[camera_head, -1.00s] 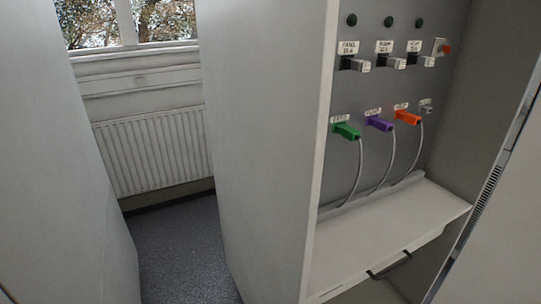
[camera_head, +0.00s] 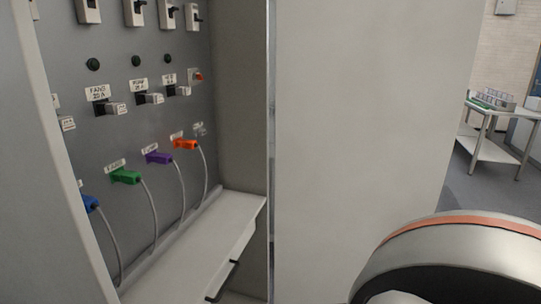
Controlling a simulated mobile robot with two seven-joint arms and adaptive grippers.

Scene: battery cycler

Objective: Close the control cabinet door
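The control cabinet (camera_head: 240,110) stands open at the left, with its grey inner panel exposed. The cabinet door (camera_head: 365,120) looks like the large pale flat panel at the centre, standing open beside the cabinet's right side wall. Its near face is plain, and I see no handle on it. Neither gripper shows. A rounded part of my own arm with an orange ring is at the lower right, in front of the door's lower right part.
Inside the cabinet are blue, green (camera_head: 125,176), purple (camera_head: 158,158) and orange (camera_head: 185,144) plugs with grey cables. A pale shelf (camera_head: 215,225) with a black handle (camera_head: 222,282) sits below. A table (camera_head: 490,150) holding a tray stands far right on open floor.

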